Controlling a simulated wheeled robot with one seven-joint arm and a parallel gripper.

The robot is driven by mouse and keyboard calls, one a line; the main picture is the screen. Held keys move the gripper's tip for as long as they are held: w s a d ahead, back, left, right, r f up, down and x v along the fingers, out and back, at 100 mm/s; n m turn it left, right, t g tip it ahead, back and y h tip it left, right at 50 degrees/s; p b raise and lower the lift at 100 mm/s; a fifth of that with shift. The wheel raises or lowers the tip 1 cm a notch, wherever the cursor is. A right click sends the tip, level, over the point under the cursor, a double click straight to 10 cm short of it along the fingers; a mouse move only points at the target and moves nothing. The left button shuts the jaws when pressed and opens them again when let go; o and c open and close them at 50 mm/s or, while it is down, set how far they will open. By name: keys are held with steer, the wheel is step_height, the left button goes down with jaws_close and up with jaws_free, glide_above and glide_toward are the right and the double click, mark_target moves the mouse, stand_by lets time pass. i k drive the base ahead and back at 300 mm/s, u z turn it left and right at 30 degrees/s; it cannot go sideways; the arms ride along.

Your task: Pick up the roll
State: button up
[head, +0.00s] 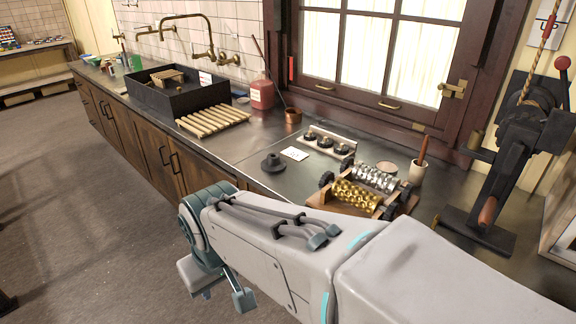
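A brass-coloured ridged roll (356,196) lies in a small wooden-based roller machine on the counter, right of centre. A silver ridged roll (376,178) lies just behind it. I cannot tell which one the task means. Dark round knobs or gears sit at the ends of the machine, and my arm hides part of its front. My gripper (218,288) hangs over the floor in front of the cabinets, well left of and below the rolls. Its two fingers look apart, with nothing seen between them.
The metal counter (235,158) holds a dark sink box (175,98), a wooden slatted rack (213,121), a red container (262,94), a copper pot (292,116), a dark round piece (273,163) and a white card (294,154). A black lever press (500,165) stands at right.

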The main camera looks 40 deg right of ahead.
mark_target(362, 199)
steer(key=i, duration=1.5)
steer(key=z, duration=3.35)
